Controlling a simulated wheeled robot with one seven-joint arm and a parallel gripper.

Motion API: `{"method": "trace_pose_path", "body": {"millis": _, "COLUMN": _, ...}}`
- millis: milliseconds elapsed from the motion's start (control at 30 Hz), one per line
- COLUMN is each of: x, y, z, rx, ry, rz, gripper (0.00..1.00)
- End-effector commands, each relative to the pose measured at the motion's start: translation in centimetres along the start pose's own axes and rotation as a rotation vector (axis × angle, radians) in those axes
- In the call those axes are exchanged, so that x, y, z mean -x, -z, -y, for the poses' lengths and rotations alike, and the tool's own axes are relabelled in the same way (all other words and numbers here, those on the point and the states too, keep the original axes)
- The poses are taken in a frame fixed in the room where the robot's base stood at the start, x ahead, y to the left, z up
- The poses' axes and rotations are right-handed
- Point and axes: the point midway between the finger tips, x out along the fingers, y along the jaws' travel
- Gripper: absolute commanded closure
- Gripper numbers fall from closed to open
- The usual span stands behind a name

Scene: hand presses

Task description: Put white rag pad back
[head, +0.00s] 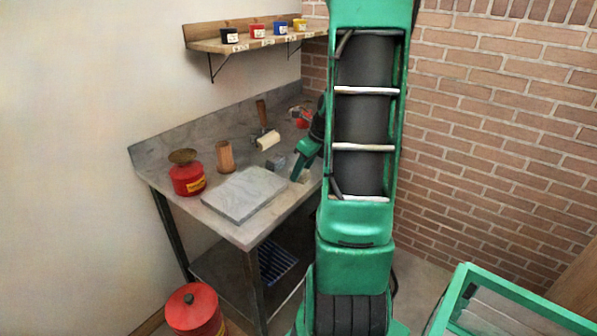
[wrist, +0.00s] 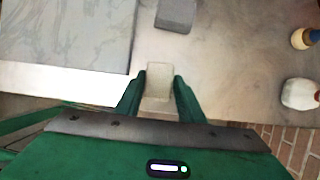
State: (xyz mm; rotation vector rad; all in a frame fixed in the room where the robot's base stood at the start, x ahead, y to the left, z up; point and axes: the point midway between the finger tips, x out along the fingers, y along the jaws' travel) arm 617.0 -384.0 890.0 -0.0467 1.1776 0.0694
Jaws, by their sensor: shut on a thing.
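The white rag pad (wrist: 159,84) is a small off-white block between the fingertips of my gripper (wrist: 159,76) in the wrist view. Both green fingers touch its sides, so my gripper is shut on it. In the head view my gripper (head: 297,171) points down over the right part of the metal-topped bench (head: 205,158), beside the grey slab. The pad is hard to make out there. Whether it touches the bench top or hangs just above it, I cannot tell.
A grey slab (head: 245,193) lies left of my gripper. A small grey block (wrist: 176,14) lies beyond the pad. A shelf (head: 262,41) holds several coloured tubs.

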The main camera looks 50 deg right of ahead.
Motion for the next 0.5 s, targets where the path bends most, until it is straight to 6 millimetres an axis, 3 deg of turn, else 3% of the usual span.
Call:
{"method": "trace_pose_path", "body": {"millis": 133, "x": -0.19, "y": 0.10, "z": 0.00, "rx": -0.001, "ry": -0.001, "rz": 0.000, "gripper": 0.86}}
{"method": "trace_pose_path", "body": {"millis": 167, "x": -0.18, "y": 0.10, "z": 0.01, "rx": -0.001, "ry": 0.000, "rz": 0.000, "gripper": 0.60}}
{"method": "trace_pose_path", "body": {"millis": 233, "x": -0.16, "y": 0.09, "z": 0.01, "rx": -0.001, "ry": 0.000, "rz": 0.000, "gripper": 0.46}}
{"method": "trace_pose_path", "body": {"millis": 500, "x": -0.11, "y": 0.07, "z": 0.03, "rx": -0.001, "ry": 0.000, "rz": 0.000, "gripper": 0.46}}
